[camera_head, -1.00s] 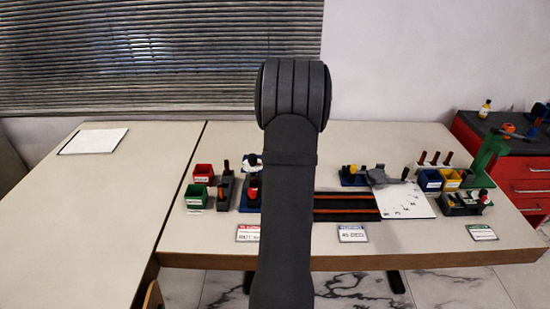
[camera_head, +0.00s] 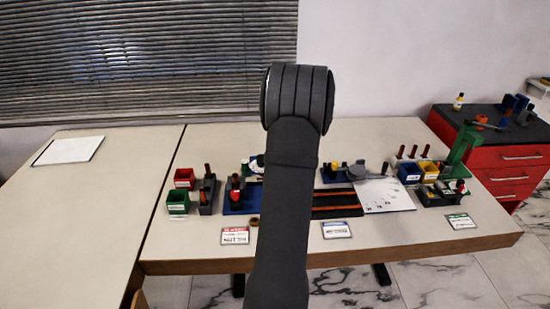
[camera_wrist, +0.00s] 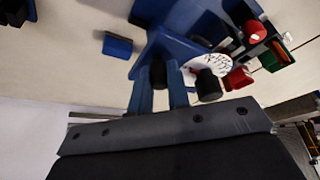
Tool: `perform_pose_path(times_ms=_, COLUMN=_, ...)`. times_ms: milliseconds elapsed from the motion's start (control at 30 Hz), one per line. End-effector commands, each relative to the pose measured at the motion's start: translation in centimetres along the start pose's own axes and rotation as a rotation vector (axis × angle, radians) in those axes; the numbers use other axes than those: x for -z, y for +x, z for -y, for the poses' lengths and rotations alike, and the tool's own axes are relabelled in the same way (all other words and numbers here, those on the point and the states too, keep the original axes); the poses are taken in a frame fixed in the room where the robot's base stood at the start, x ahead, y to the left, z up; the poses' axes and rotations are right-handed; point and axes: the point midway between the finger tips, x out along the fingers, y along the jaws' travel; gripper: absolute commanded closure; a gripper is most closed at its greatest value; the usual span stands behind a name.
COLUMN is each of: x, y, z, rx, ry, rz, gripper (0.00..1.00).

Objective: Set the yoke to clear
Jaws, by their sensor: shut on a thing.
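My gripper (camera_wrist: 158,88) shows in the wrist view with its two blue fingers shut on a dark cylindrical knob (camera_wrist: 157,72). The knob stands in front of a blue fixture (camera_wrist: 175,42); I cannot tell whether it belongs to the yoke. A white dial with black marks (camera_wrist: 207,66) sits just right of the fingers, with a black knob (camera_wrist: 208,86) below it. Red knobs lie farther right. In the head view my arm hides the gripper and part of the blue fixture (camera_head: 235,205). No "clear" marking is readable.
Red (camera_head: 185,178) and green (camera_head: 178,203) bins stand at the table's left. A striped dark mat (camera_head: 337,202), a white marked plate (camera_head: 388,195) and a green stand (camera_head: 463,148) are to the right. The left table is clear except for a white sheet (camera_head: 70,150).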

Motion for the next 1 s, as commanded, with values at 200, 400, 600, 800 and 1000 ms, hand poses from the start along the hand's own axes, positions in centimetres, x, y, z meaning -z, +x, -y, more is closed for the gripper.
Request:
perform_pose_path(times_ms=200, x=-0.4, y=-0.2, z=-0.4, rx=-0.009, ry=0.003, rz=0.003, gripper=1.00)
perform_pose_path(times_ms=400, x=-0.3, y=-0.1, z=-0.3, rx=-0.007, ry=0.002, rz=0.003, gripper=0.62)
perform_pose_path(times_ms=600, x=-0.2, y=-0.2, z=-0.3, rx=-0.006, ry=0.002, rz=0.002, gripper=0.62)
perform_pose_path(times_ms=800, x=-0.2, y=-2.2, z=-0.3, rx=-0.008, ry=0.001, rz=0.001, gripper=0.62)
perform_pose_path(times_ms=1000, x=-0.1, y=-6.8, z=-0.3, rx=-0.010, ry=0.001, rz=-0.001, gripper=0.62)
